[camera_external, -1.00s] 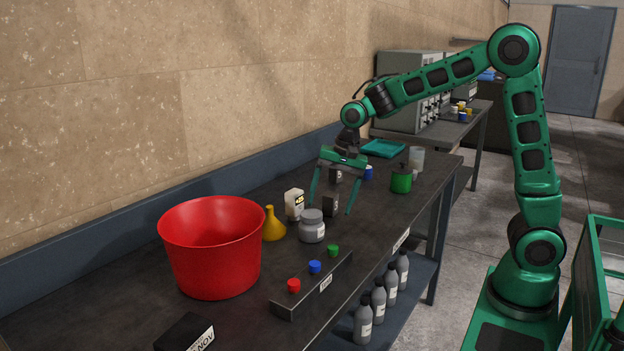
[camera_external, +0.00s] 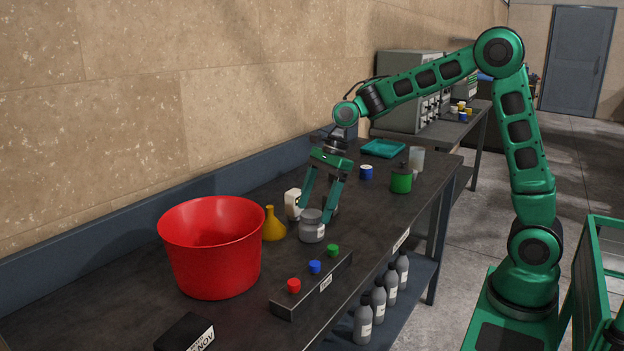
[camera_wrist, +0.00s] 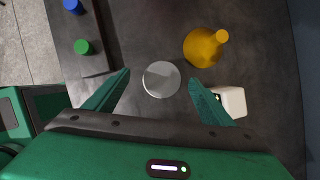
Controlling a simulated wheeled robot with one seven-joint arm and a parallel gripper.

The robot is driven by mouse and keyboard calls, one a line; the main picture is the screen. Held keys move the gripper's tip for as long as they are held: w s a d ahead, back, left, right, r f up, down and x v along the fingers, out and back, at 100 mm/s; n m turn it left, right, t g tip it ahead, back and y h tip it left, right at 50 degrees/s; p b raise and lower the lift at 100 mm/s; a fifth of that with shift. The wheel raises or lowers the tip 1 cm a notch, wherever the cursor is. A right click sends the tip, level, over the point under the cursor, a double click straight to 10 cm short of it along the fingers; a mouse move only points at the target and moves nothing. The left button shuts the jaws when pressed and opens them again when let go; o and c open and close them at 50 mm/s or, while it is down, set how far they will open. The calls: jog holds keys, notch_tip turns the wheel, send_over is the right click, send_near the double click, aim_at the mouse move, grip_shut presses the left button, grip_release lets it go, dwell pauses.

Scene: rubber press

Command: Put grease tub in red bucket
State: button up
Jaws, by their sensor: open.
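The grease tub, a grey jar with a white label (camera_external: 312,230), stands upright on the dark table. In the wrist view its round lid (camera_wrist: 161,79) lies between and slightly ahead of the fingers. My gripper (camera_external: 316,216) is open and empty, pointing down with its fingertips at about the tub's height. It also shows in the wrist view (camera_wrist: 160,84), one finger on each side of the tub. I cannot tell whether a finger touches it. The red bucket (camera_external: 212,250) stands to the left on the table and is outside the wrist view.
A yellow flask (camera_external: 273,226) stands between tub and bucket. A strip with red, blue and green knobs (camera_external: 315,287) lies in front.

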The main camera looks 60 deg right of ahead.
aim_at(302, 239)
jog(key=shift+w+x, duration=0.15)
jog(key=shift+x, duration=1.65)
jog(key=shift+w+x, duration=0.15)
jog(key=shift+x, duration=1.65)
jog(key=shift+d, duration=0.15)
jog(key=c, duration=1.4)
jog(key=shift+c, duration=0.5)
jog(key=shift+r, duration=0.15)
